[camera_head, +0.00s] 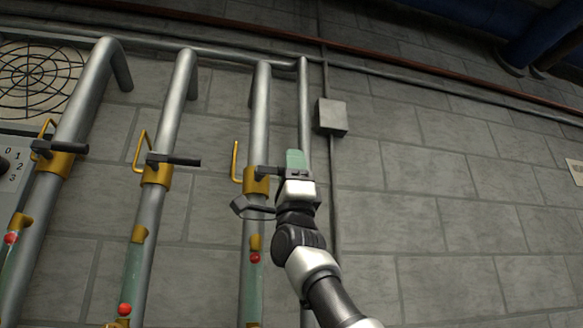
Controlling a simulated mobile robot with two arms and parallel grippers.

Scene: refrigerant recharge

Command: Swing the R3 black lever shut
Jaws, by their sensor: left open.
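Three upright grey pipes carry brass valves with short black levers. The black lever (267,171) on the right-hand valve (256,184) sticks out sideways to the right, across its pipe. No R3 label is readable, so I cannot tell its number from the picture. My left gripper (270,187) is open beside this valve, its white and dark body to the right of the pipe. A dark finger reaches left across the pipe below the brass body. The lever's outer end is partly hidden at the gripper; I cannot tell whether they touch. My right gripper is not in view.
The middle valve's lever (174,160) and the left valve's lever (60,149) also point right. Yellow hooked handles rise beside the valves. A grey box (331,116) and thin conduit sit right of the gripper.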

